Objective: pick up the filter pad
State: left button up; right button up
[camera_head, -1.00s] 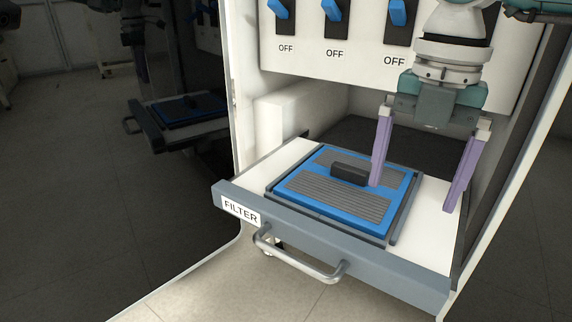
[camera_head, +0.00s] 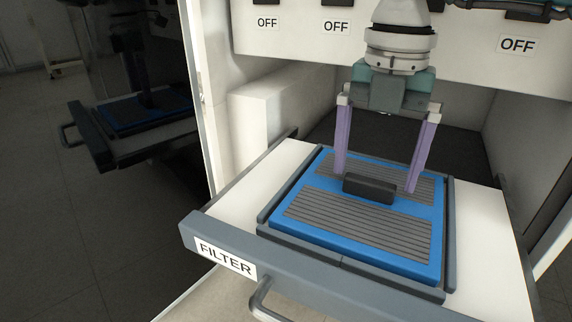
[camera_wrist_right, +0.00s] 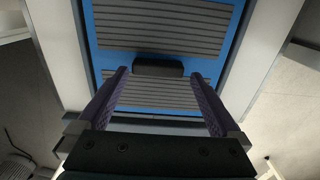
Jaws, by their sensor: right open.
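The filter pad (camera_head: 420,228) is a blue square with grey ribbed panels and a black handle block (camera_head: 369,188) in its middle. It lies in a dark-framed recess on the open drawer labelled FILTER. It also shows in the right wrist view (camera_wrist_right: 195,57), with the handle (camera_wrist_right: 158,68) ahead of the fingertips. My right gripper (camera_head: 375,183) is open, its two purple fingers pointing down, one to each side of the handle and seemingly a little behind it. Nothing is between the fingers that I can see. My left gripper is not in view.
The white drawer (camera_head: 482,225) stands out of the cabinet, with a grey front and a metal pull handle (camera_head: 262,300). A cabinet panel with OFF labels (camera_head: 336,27) is above. A glossy dark side surface at the left mirrors the drawer.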

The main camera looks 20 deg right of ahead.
aim_at(368, 192)
jog(key=f, duration=0.1)
jog(key=f+b, duration=0.1)
jog(key=shift+w+f, duration=0.25)
jog(key=shift+f, duration=0.05)
jog(key=shift+s, duration=0.15)
jog(key=shift+c, duration=0.4)
jog(key=shift+r, duration=0.1)
jog(key=c, duration=1.2)
jog(key=shift+o, duration=0.2)
